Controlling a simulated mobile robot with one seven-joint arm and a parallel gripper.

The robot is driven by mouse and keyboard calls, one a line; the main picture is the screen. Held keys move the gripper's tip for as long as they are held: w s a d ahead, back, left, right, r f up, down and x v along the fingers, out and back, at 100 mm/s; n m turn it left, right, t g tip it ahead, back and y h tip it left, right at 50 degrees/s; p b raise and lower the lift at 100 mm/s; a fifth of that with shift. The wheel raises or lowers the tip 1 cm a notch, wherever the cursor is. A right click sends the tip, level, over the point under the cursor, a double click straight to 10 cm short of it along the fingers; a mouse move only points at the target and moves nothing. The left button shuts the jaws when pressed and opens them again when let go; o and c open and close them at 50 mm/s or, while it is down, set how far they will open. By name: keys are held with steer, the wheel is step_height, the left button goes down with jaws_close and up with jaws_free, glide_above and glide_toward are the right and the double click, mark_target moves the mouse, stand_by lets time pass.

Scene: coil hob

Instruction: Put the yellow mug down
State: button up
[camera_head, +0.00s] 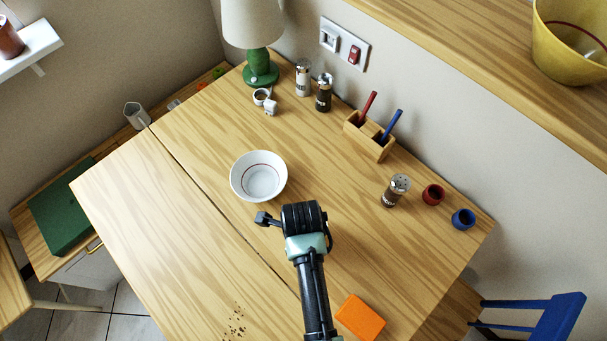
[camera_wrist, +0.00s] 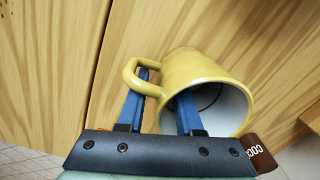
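The yellow mug (camera_wrist: 180,72) shows in the wrist view, tilted on its side in the picture, with its pale inside and a dark red line facing me. My gripper (camera_wrist: 162,95) has one blue finger inside the mug's mouth and the other outside by the handle, with the mug's wall between them. It looks shut on the mug. The table's wood lies behind the mug; I cannot tell whether they touch. In the head view my wrist and arm hide the fingers and the mug.
A white bowl (camera_head: 258,176) stands just left of my wrist on the table (camera_head: 150,205). An orange block (camera_head: 360,318) lies at the near right. A shaker (camera_head: 396,190), red pot (camera_head: 433,194) and blue pot (camera_head: 464,219) stand right. The table's left part is mostly clear.

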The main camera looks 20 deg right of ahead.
step_height(320, 180, up, 12)
steer(key=p, duration=0.1)
steer(key=w+a+r+n+t+h, duration=0.1)
steer(key=w+r+n+t, duration=0.5)
steer(key=w+r, duration=0.6)
steer(key=w+a+r+n+t+h, duration=0.1)
steer(key=w+r+n+t, duration=0.65)
steer(key=r, duration=0.85)
steer(key=s+a+r+n+t+y, duration=0.15)
steer(key=r+n+t, duration=0.25)
steer(key=r, duration=0.8)
steer(key=a+r+n+t+h, duration=0.1)
steer(key=a+r+n+t, duration=0.25)
steer(key=r, duration=0.85)
steer(key=s+a+r+n+t+y, duration=0.1)
steer(key=s+a+r+n+t, duration=0.1)
steer(key=s+r+n+t, duration=0.4)
steer(key=s+r+n, duration=0.1)
steer(key=s+r, duration=0.3)
steer(key=r, duration=0.4)
steer(key=shift+s+r+y, duration=0.2)
steer(key=shift+y, duration=0.15)
